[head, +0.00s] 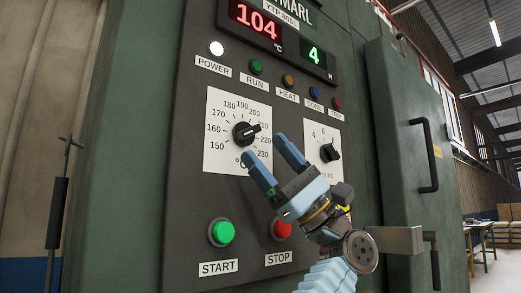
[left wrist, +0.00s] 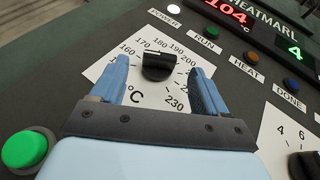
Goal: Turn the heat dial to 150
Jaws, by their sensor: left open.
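The heat dial (head: 243,133) is a black knob on a white plate marked from 150 to 230 in °C. Its pointer is turned to the right, near 210. My left gripper (head: 264,148) is open and empty, below and right of the knob in the head view. In the left wrist view its two blue fingers (left wrist: 160,68) stand on either side of the knob (left wrist: 158,67), with a gap to each side. I see no contact. The right gripper is not in view.
A second, smaller dial (head: 329,152) marked in hours is to the right. A green START button (head: 221,233) and a red STOP button (head: 282,229) lie below. Indicator lamps and a red display (head: 256,22) reading 104 are above. A door handle (head: 426,155) stands at right.

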